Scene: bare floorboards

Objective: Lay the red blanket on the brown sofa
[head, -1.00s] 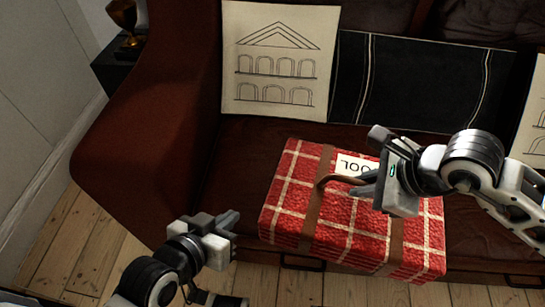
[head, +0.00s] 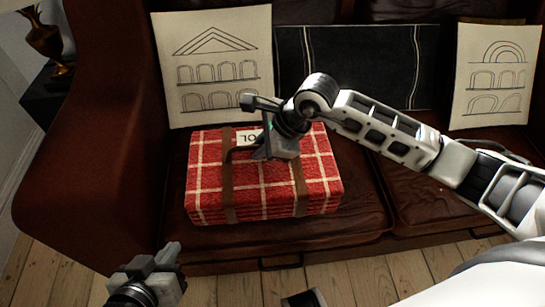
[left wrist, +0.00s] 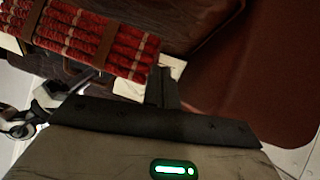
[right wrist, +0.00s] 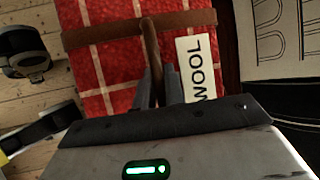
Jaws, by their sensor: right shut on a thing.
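The red plaid blanket (head: 275,193) is a folded bundle with brown straps, a strap handle and a white WOOL label. It appears to rest on the left seat of the brown sofa (head: 108,150). My right gripper (head: 262,152) is above the bundle, shut on its brown handle (right wrist: 151,50), as the right wrist view shows. My left gripper (head: 175,255) is low in front of the sofa, apart from the blanket. Its fingers (left wrist: 162,88) look closed together and empty. The blanket's layered side (left wrist: 85,38) shows in the left wrist view.
Two cream cushions with building drawings (head: 213,65) (head: 495,75) and a black striped cushion (head: 350,65) lean on the sofa back. Bare floorboards (head: 60,275) run in front.

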